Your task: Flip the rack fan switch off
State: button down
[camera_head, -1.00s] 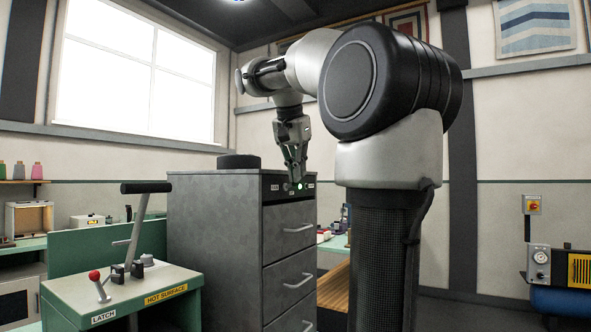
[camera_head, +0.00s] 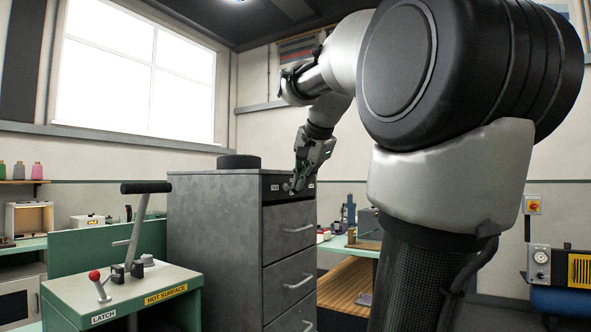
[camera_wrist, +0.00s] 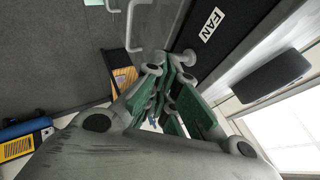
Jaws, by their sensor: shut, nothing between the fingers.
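The rack fan panel (camera_head: 268,195) is the dark strip along the top front of a grey metal drawer cabinet (camera_head: 213,240). In the wrist view a white FAN label (camera_wrist: 211,24) shows on this dark strip, just beyond my fingers. My gripper (camera_head: 295,189) is shut and empty, its tips at the panel, between two small white labels. I cannot tell whether they touch it. The wrist view shows the green-padded fingers (camera_wrist: 172,62) brought together. The switch itself is not clearly visible, so its position cannot be told; the fingers cover that part of the panel.
Drawer handles (camera_head: 299,229) stick out below the panel. A green bench with a lever press (camera_head: 125,285) marked HOT SURFACE stands to the left. A low table (camera_head: 345,246) stands behind the cabinet's right side.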

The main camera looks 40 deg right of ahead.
jog(key=shift+r, duration=0.15)
jog(key=shift+r, duration=0.7)
jog(key=v, duration=1.4)
jog(key=shift+s+f, duration=0.3)
jog(key=shift+s, duration=0.1)
jog(key=shift+d, duration=0.1)
